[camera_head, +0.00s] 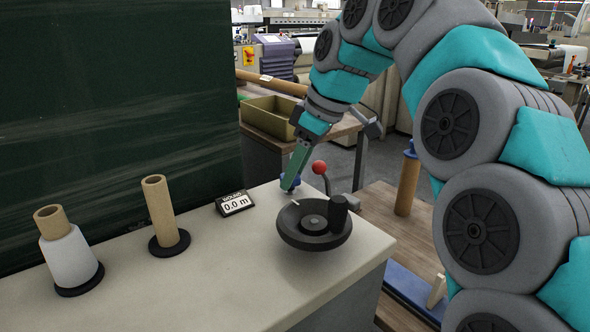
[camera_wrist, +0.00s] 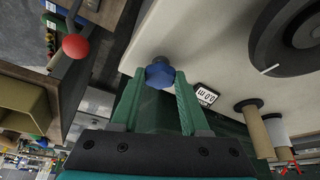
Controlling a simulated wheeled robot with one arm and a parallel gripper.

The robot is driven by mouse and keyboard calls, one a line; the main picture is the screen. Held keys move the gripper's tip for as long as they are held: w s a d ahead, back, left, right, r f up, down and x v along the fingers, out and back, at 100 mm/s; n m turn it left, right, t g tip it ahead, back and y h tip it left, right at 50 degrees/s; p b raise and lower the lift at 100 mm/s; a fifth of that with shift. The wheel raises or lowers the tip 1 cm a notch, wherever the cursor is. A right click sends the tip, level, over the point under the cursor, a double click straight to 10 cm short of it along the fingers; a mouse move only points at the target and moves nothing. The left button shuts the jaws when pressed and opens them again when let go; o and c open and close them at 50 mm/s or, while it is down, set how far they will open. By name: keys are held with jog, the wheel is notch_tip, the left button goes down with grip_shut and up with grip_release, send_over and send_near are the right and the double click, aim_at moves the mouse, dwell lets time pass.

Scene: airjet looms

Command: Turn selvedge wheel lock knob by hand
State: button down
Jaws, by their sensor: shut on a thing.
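The lock knob (camera_wrist: 159,73) is blue and faceted. In the wrist view it sits between the tips of my gripper's two green fingers. In the head view the blue knob (camera_head: 290,182) shows at the fingertips, partly covered by them, just behind the black handwheel. My gripper (camera_head: 293,180) points down at the bench and is shut on the knob; it also shows in the wrist view (camera_wrist: 160,80). The black selvedge handwheel (camera_head: 290,236) lies flat on the bench top with its upright crank handle at the right. It also shows in the wrist view (camera_wrist: 285,45).
A lever with a red ball (camera_head: 319,167) stands close right of my gripper. A counter reading 0.0 m (camera_head: 234,203) and two spools, one bare (camera_head: 161,214) and one wound white (camera_head: 68,260), stand left. A tan bin (camera_head: 268,117) is behind. The bench front is clear.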

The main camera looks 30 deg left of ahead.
jog(key=shift+c, duration=2)
grip_release()
